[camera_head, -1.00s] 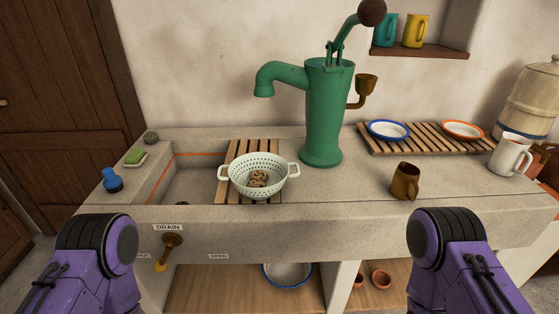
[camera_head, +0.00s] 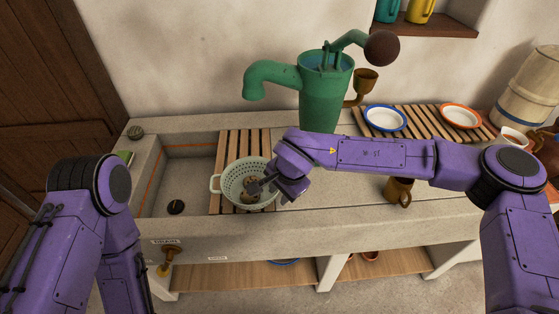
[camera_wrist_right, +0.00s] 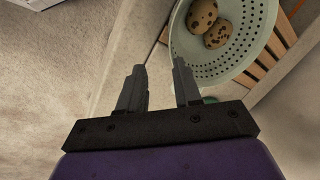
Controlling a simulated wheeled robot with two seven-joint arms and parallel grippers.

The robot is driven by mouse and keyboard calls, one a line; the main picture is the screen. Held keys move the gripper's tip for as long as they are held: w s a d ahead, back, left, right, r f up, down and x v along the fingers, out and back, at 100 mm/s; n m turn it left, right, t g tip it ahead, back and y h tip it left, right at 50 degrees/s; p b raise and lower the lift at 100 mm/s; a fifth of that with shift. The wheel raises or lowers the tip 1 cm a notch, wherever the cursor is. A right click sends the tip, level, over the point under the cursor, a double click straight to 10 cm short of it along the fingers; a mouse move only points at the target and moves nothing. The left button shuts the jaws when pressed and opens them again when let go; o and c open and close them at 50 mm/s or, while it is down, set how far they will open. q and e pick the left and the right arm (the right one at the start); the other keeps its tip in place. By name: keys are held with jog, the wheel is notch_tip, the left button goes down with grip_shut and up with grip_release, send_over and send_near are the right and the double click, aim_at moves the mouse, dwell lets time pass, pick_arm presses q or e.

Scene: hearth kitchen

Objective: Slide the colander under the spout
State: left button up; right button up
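The pale green colander (camera_head: 232,197) sits on the wooden slatted rack (camera_head: 229,149) across the sink, with speckled round eggs in it. In the right wrist view the colander (camera_wrist_right: 238,65) is at the upper right with two eggs (camera_wrist_right: 208,22). The green pump's spout (camera_head: 258,82) curves down behind and above the colander in the head view. My right gripper (camera_head: 262,186) is at the colander's right side and hides its right handle in the head view. Its fingers (camera_wrist_right: 159,75) are apart with nothing between them, close to the rim; contact cannot be told. My left gripper is out of view.
The open sink basin with a dark drain plug (camera_head: 175,207) lies left of the rack. Plates (camera_head: 385,118) lie on another slatted rack at the back right. A drain lever (camera_head: 170,254) is on the front.

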aim_at(273, 198)
jog(key=r, duration=0.1)
jog(key=w+r, duration=0.1)
jog(key=shift+r, duration=0.35)
jog(key=p+x, duration=0.2)
jog(key=x, duration=0.8)
jog(key=shift+w+a+f+p, duration=0.15)
jog(key=shift+f+p, duration=0.15)
jog(key=shift+p, duration=0.1)
grip_shut()
